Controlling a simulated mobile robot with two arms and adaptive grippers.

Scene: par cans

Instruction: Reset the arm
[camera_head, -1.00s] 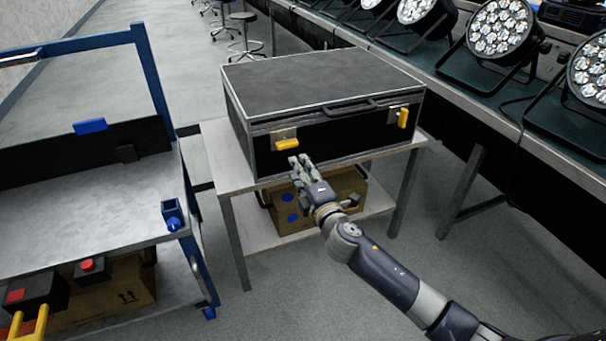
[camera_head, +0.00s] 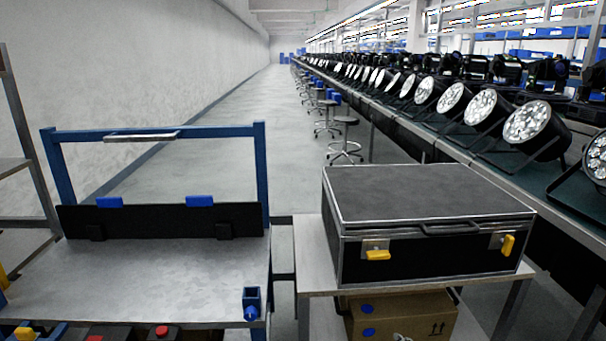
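The black flight case (camera_head: 430,195) with metal edges stands shut on a small table right of centre. Its front has a dark handle and two yellow latches, left (camera_head: 377,254) and right (camera_head: 508,245). A small pale shape at the bottom edge, in front of the carton under the case, may be the tip of my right gripper (camera_head: 403,337). Too little of it shows to tell whether it is open or shut. The rest of my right arm is out of view. My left arm and gripper are not in view.
A blue-framed cart (camera_head: 180,285) with a grey top stands at the left. A carton (camera_head: 425,311) sits under the case's table (camera_head: 311,260). A long bench of par cans (camera_head: 528,122) runs along the right, with stools (camera_head: 346,140) beside it. The aisle (camera_head: 245,125) between is clear.

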